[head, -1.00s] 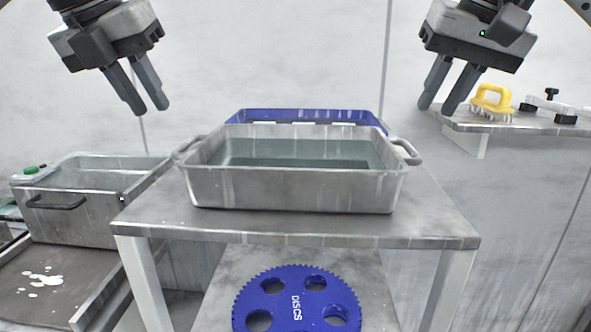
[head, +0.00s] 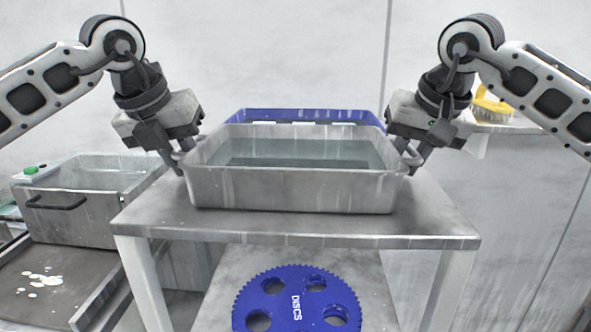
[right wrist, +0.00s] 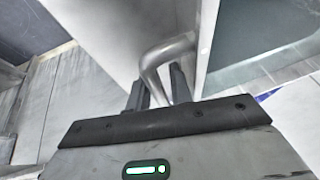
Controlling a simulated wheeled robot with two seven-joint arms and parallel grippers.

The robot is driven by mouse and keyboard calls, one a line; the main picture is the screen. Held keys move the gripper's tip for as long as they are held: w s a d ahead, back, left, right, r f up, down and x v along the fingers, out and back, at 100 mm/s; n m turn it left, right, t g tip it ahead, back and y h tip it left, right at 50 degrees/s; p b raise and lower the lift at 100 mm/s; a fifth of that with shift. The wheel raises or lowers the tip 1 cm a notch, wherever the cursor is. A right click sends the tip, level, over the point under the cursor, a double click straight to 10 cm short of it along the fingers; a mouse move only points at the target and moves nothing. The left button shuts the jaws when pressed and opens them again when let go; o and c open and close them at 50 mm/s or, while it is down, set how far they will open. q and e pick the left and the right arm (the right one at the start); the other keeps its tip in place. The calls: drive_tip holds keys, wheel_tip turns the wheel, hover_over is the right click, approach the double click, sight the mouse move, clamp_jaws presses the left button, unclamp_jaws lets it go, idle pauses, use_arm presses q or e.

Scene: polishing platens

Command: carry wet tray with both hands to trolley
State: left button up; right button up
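The wet tray (head: 292,190) is a grey metal basin with water in it, standing level on a metal table. My left gripper (head: 179,168) points down at the tray's left handle (head: 180,150), which it partly hides; whether its fingers are closed cannot be told. My right gripper (head: 416,165) is at the right handle, mostly covering it in the head view. In the right wrist view, the bent handle tube (right wrist: 163,62) passes between the fingers of my right gripper (right wrist: 160,88), which stand apart around it. No trolley can be clearly identified.
The metal table (head: 300,226) has a lower shelf holding a blue toothed disc (head: 296,283). A blue rim (head: 300,115) shows behind the tray. A metal sink (head: 80,208) stands left. A yellow brush (head: 491,104) sits on a wall shelf at right.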

use_arm(q)
clamp_jaws()
use_arm(e)
clamp_jaws()
idle(1.0)
